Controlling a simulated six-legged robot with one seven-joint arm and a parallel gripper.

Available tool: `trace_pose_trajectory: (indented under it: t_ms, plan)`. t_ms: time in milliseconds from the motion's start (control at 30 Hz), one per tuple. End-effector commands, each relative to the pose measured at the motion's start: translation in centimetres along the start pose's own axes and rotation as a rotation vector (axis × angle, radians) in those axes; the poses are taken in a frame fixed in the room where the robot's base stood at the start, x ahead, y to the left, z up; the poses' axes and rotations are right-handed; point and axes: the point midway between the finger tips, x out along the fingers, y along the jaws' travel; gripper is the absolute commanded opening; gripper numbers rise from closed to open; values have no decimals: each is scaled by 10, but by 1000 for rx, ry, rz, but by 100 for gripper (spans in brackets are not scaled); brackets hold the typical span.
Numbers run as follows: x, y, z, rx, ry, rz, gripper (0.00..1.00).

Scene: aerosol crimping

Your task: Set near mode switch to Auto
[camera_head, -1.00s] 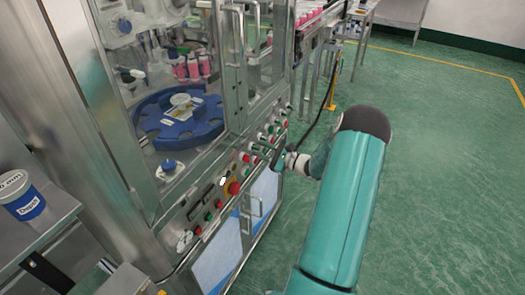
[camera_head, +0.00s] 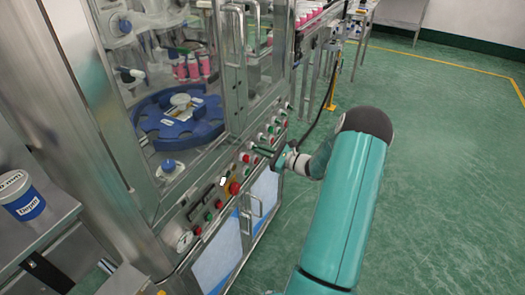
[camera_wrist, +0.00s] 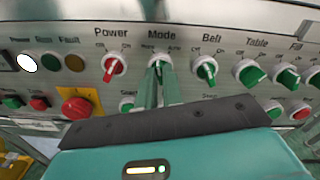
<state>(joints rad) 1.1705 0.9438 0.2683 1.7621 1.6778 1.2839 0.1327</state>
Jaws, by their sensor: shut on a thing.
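The mode switch (camera_wrist: 159,62) is a knob on the steel control panel, under the label "Mode" with small position labels on either side. My gripper (camera_wrist: 158,80) is shut on this knob in the wrist view, with its two green fingers reaching up from below. The fingers hide most of the knob, so I cannot tell clearly which label it points to. In the head view my gripper (camera_head: 268,152) touches the front panel of the machine, and the knob is too small to make out there.
The red Power knob (camera_wrist: 114,66) is left of the mode switch and the green Belt knob (camera_wrist: 206,70) is right. A red emergency button on a yellow plate (camera_wrist: 77,106) sits lower left. Cabinet door handles (camera_head: 246,218) stick out below the panel. Green floor (camera_head: 440,170) is open to the right.

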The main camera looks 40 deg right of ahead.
Motion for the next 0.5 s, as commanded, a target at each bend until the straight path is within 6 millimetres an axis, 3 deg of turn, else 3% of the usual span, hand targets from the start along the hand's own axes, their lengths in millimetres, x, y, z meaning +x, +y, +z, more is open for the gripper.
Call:
trace_pose_trajectory:
  t_ms: [500]
  plan:
    - [-1,-2,-1,480,0,0,0]
